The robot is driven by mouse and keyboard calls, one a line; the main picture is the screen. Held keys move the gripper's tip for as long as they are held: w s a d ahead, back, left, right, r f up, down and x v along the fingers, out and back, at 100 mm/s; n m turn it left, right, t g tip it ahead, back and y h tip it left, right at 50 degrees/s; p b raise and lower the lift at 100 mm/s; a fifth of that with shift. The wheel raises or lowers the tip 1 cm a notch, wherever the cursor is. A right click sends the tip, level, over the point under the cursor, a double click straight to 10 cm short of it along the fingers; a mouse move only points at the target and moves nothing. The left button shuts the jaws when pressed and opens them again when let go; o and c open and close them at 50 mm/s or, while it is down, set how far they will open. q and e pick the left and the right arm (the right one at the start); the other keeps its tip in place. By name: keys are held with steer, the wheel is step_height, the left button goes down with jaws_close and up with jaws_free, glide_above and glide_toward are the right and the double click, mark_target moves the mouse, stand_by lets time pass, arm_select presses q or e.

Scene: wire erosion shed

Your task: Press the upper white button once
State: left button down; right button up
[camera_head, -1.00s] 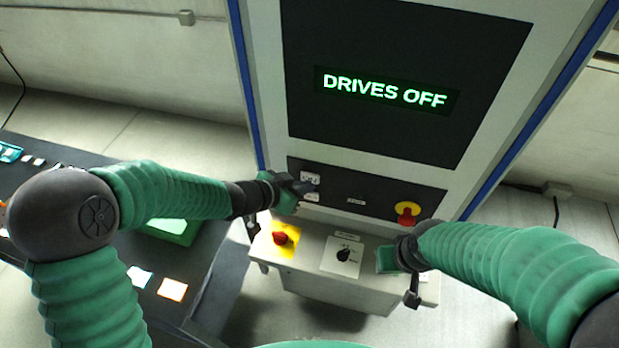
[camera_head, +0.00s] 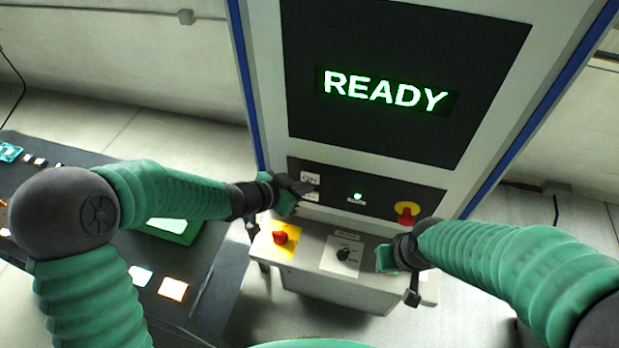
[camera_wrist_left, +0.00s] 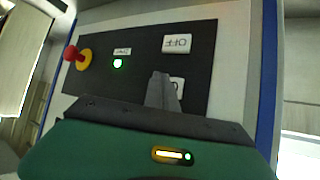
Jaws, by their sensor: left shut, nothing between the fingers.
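The upper white button (camera_head: 310,178), marked ON, is on the black strip of the machine's panel. The lower white button (camera_head: 312,197) is just below it and partly hidden by my left gripper. My left gripper (camera_head: 301,188) is shut and empty, its tip beside the upper button's lower left; I cannot tell whether it touches. In the left wrist view, turned upside down, the OFF button (camera_wrist_left: 177,43) shows clear, and the ON button (camera_wrist_left: 180,86) is partly covered by my left fingertips (camera_wrist_left: 161,88). My right gripper (camera_head: 391,258) is low at the right; its jaws are unclear.
The screen (camera_head: 387,91) reads READY. A green lamp (camera_head: 357,196) is lit. A red emergency knob (camera_head: 407,211) is right of it. A ledge below bears a red knob (camera_head: 281,238) on yellow and a black rotary switch (camera_head: 343,254). A dark table (camera_head: 110,262) stands left.

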arm_select(q)
steer(key=shift+s+a, duration=0.15)
steer(key=shift+s, duration=0.2)
steer(key=shift+s+a, duration=0.25)
steer(key=shift+s, duration=0.55)
steer(key=shift+s+a, duration=0.3)
steer(key=shift+s, duration=0.5)
steer(key=shift+s+a, duration=0.25)
steer(key=shift+s, duration=0.55)
